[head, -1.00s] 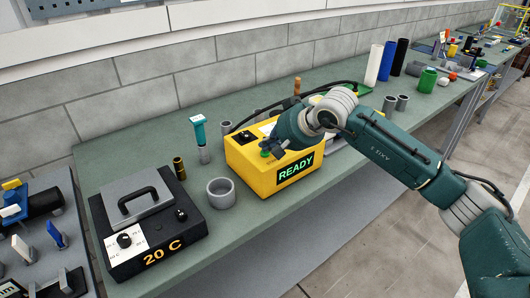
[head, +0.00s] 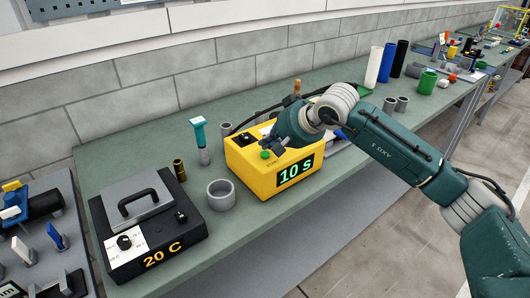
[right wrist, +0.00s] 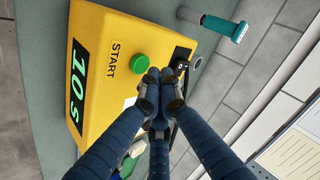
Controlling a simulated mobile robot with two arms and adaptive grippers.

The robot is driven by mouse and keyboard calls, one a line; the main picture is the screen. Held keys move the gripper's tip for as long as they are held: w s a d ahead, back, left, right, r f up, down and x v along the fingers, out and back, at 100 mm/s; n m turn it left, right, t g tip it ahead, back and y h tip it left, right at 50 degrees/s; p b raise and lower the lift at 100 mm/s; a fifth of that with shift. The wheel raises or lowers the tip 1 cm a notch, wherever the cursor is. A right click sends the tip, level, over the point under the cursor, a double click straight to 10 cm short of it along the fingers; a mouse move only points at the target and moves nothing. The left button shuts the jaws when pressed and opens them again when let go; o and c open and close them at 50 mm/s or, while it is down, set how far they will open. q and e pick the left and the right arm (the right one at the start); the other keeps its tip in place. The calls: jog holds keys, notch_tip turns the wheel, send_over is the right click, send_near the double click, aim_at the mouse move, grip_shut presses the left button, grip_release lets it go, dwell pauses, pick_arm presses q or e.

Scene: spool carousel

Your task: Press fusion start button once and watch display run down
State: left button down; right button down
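The yellow fusion box (head: 258,178) stands on the green bench, and its display (head: 295,171) reads "10 S" in green. The display also shows sideways in the right wrist view (right wrist: 77,88). The green start button (right wrist: 139,64) is on top beside the word START; it also shows in the head view (head: 265,154). My right gripper (head: 271,145) is just above the button. In the right wrist view its fingertips (right wrist: 160,88) are close together, empty, beside the button and appear clear of it. My left gripper is out of view.
Left of the box are a grey ring (head: 221,194), a teal-handled tool (head: 200,140), a brass cylinder (head: 179,170) and a black heater (head: 150,235) reading "20 C". Pipes (head: 387,62) stand farther right. A cable runs behind the box.

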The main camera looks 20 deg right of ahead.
aim_at(267, 154)
jog(key=shift+r, duration=0.1)
jog(key=shift+r+p, duration=1.15)
jog(key=shift+r, duration=1.3)
